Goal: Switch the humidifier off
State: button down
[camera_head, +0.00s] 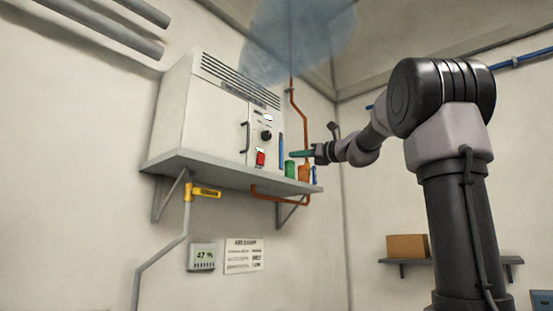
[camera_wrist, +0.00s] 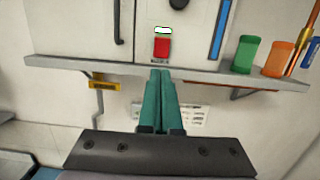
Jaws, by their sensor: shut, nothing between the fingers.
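The humidifier (camera_head: 200,110) is a white cabinet on a wall shelf, with a slotted vent on top and bluish mist (camera_head: 295,40) above it. Its front has a red rocker switch (camera_head: 261,158) with a small lit indicator above it. The switch also shows in the wrist view (camera_wrist: 162,47). My gripper (camera_head: 293,154) is shut and empty, its teal fingers pointing at the cabinet from the right in the head view. In the wrist view the closed fingertips (camera_wrist: 160,74) appear just below the switch. In the head view a gap shows between them and the switch.
The grey shelf (camera_head: 220,173) carries a green container (camera_head: 290,169) and an orange one (camera_head: 304,172) right of the cabinet. A black dial (camera_head: 266,135) and door handle (camera_head: 245,137) are near the switch. A yellow-handled valve (camera_head: 205,191) and a humidity display (camera_head: 201,256) are below.

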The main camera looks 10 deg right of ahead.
aim_at(262, 157)
jog(key=shift+d+r, duration=0.15)
jog(key=shift+r, duration=0.05)
jog(key=shift+w, duration=0.15)
jog(key=x, duration=1.3)
jog(key=shift+w+a+r, duration=0.15)
jog(key=shift+w+a, duration=0.15)
jog(key=shift+w, duration=0.05)
